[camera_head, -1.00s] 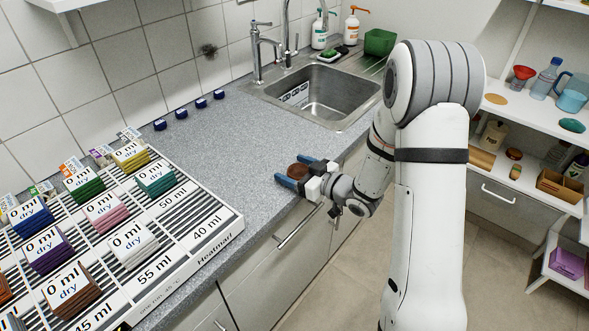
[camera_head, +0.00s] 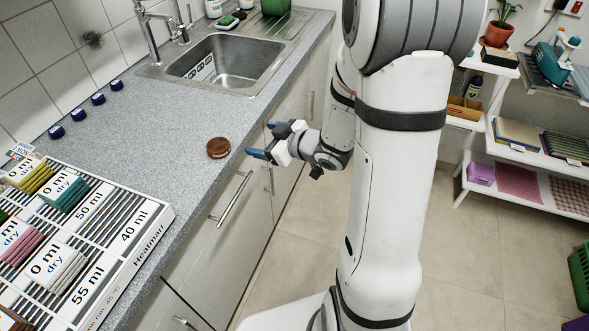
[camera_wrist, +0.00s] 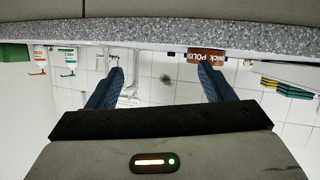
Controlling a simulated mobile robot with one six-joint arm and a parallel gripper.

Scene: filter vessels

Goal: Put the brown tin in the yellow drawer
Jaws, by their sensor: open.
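The brown tin (camera_head: 218,147), round and low with a reddish-brown lid, stands upright on the grey speckled counter close to its front edge. My gripper (camera_head: 262,140) is open and empty, to the right of the tin and beyond the counter edge, apart from it. In the wrist view, which is upside down, the tin (camera_wrist: 206,53) shows past the right-hand finger, with "POLISH" on its label. My open blue fingers (camera_wrist: 160,72) have nothing between them. I see no yellow drawer; the fronts under the counter (camera_head: 228,205) are grey with bar handles.
A rack of labelled cloth stacks (camera_head: 110,235) stands on the counter at left. The sink (camera_head: 225,62) lies behind the tin. White shelves (camera_head: 535,185) with goods stand at right. The floor (camera_head: 285,265) before the cabinets looks clear.

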